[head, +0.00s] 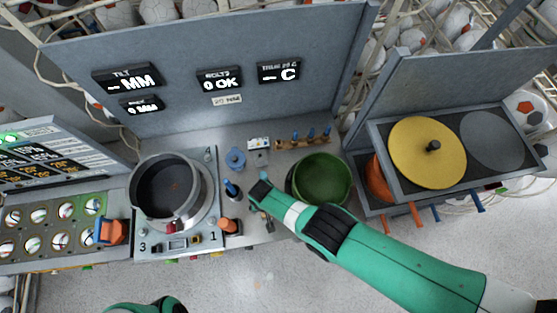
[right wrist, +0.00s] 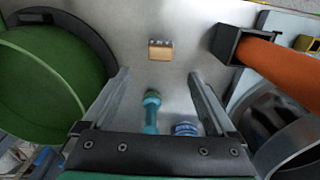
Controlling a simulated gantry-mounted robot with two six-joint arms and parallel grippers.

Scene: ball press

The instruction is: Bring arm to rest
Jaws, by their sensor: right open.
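My right arm comes in from the right in the head view, a green arm with a black joint and a white ring. My right gripper (head: 258,202) is above the grey bench, left of the green bowl (head: 321,180). In the right wrist view my right gripper (right wrist: 158,76) has its two fingers spread apart, with nothing held between them. A teal pin-shaped piece (right wrist: 152,110) and a blue round piece (right wrist: 186,129) show beyond the palm. Of my left arm only a green part shows at the bottom edge; its gripper is out of view.
A dark round pot (head: 168,190) stands on the numbered plate at left. An orange handle (head: 230,226) is near it, also in the wrist view (right wrist: 268,60). A small tan block (right wrist: 160,50) lies on the bench. A yellow disc (head: 428,152) sits on the right-hand unit.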

